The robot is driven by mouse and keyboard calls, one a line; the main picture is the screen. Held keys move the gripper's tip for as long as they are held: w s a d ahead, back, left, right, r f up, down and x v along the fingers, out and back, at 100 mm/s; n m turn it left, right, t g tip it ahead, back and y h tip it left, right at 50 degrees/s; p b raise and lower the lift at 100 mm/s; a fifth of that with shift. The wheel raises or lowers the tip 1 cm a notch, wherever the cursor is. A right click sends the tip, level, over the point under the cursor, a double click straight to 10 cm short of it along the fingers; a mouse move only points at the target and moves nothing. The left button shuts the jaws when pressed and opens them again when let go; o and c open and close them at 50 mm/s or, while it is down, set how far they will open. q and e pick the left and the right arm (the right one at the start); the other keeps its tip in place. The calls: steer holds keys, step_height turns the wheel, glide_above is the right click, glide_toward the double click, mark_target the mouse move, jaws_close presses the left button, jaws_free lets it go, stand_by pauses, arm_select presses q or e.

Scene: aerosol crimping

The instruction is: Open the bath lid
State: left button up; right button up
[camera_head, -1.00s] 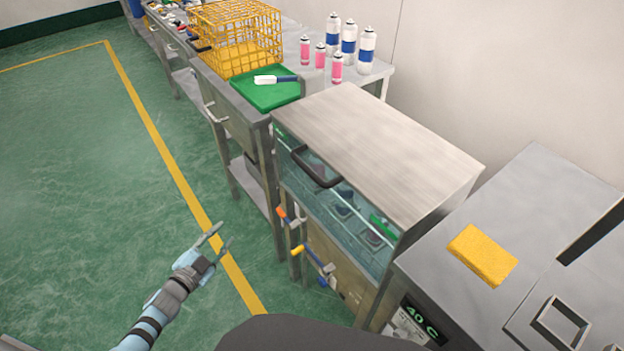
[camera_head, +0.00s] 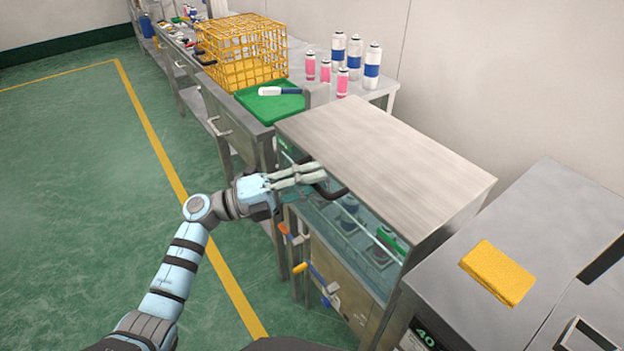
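The bath lid (camera_head: 390,155) is a flat brushed-metal top lying closed over the glass-fronted bath (camera_head: 355,240). Its black handle (camera_head: 333,192) curves out from the front edge. My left gripper (camera_head: 318,174) is at the handle, with its two pale fingers pointing right and overlapping the handle's upper left part. The fingers look close together, but I cannot tell whether they are closed around the handle. Dark items and a green item show through the bath's glass. My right gripper is out of view.
Orange and yellow valve levers (camera_head: 302,268) stick out below the bath front. A bench behind holds a yellow wire basket (camera_head: 243,50), a green tray (camera_head: 268,106) and several cans (camera_head: 372,66). A yellow sponge (camera_head: 498,273) lies on the metal unit at right. Floor at left is clear.

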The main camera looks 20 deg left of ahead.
arm_select(q)
steer(key=shift+d, duration=0.15)
jaws_close()
steer(key=shift+w, duration=0.1)
